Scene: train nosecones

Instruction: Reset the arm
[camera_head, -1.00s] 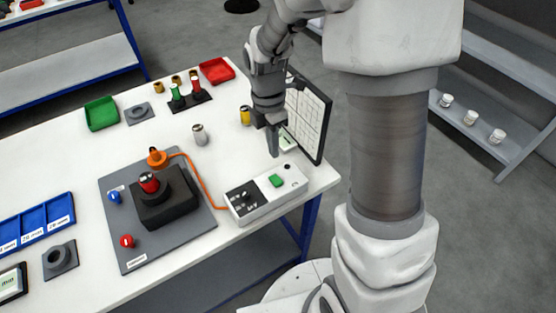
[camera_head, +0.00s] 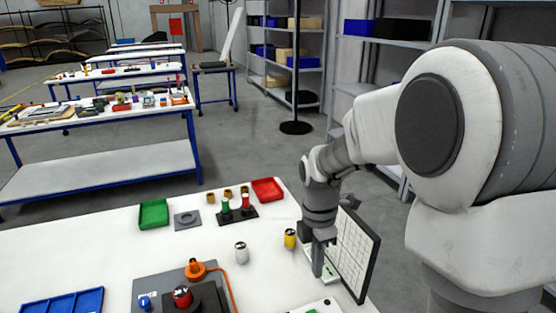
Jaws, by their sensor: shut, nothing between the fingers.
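My gripper (camera_head: 318,268) points down over the right end of the white table (camera_head: 90,245), beside a dark-framed panel with a white grid (camera_head: 356,250). Its fingers are together with nothing between them. My arm reaches in from the right and bends down at the wrist. Whether the fingertips touch anything below cannot be told.
Near my gripper stand a yellow cylinder (camera_head: 290,239) and a silver cylinder (camera_head: 241,252). Green (camera_head: 153,214) and red (camera_head: 267,190) trays lie farther back. A black fixture with a red top (camera_head: 182,297) is in front. Other tables and shelves stand behind, with open floor between.

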